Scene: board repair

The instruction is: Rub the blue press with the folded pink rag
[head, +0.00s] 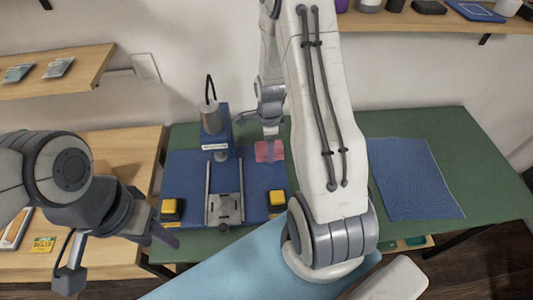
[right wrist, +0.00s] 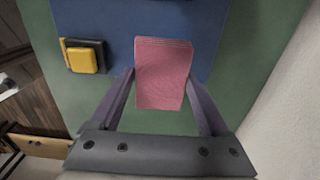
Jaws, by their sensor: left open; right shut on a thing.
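The blue press (head: 183,168) stands on the green mat, with a grey motor-like cylinder on its upright and a metal slide at its middle. The folded pink rag (head: 269,151) is at the back right part of the press base. My right gripper (head: 270,132) is shut on the rag, and the right wrist view shows the rag (right wrist: 163,75) between both fingers, overlapping the edge of the blue base (right wrist: 120,20). I cannot tell whether the rag touches the base. My left gripper (head: 123,260) is open and empty, in front and left of the press.
Yellow buttons (head: 171,207) (head: 278,199) sit at the front corners of the press. A blue cloth or mat (head: 413,180) lies on the green table surface (head: 478,175) at right. A yellow packet (head: 43,245) lies on the wooden table at left. Shelves hang at the back.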

